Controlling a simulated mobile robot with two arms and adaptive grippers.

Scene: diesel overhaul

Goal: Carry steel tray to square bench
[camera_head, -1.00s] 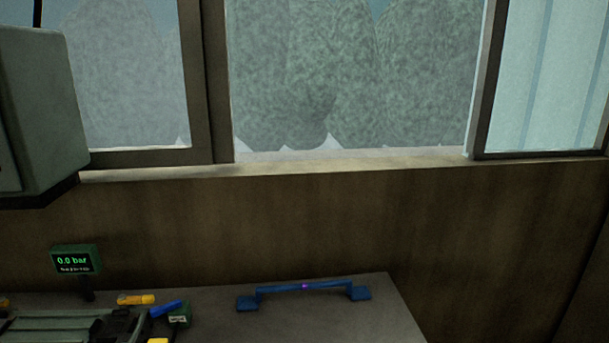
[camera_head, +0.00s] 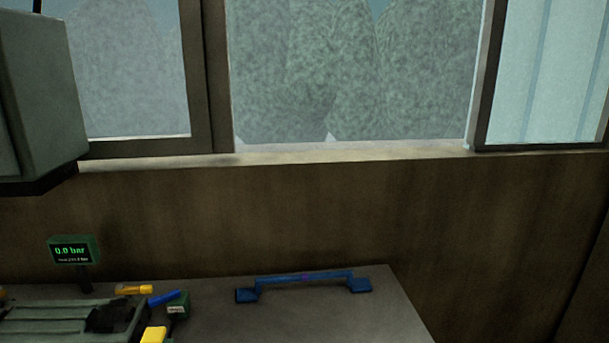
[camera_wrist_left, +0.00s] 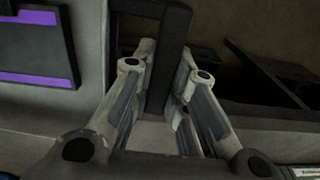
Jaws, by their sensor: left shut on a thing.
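In the left wrist view my left gripper (camera_wrist_left: 168,62) is shut on a dark, flat bar (camera_wrist_left: 172,45) that runs up between its fingers and bends at the top. I cannot tell whether this bar is part of the steel tray; no tray can be clearly made out. A grey bench top (camera_head: 300,318) shows at the bottom of the head view; whether it is the square bench is not clear. Neither gripper shows in the head view, and my right gripper is not in view.
On the bench lie a blue handle-shaped bar (camera_head: 305,277), yellow (camera_head: 134,290) and blue (camera_head: 163,298) small items and a dark grey case (camera_head: 70,315). A green "0.0 bar" display (camera_head: 73,251) stands behind. A grey box (camera_head: 38,95) hangs upper left.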

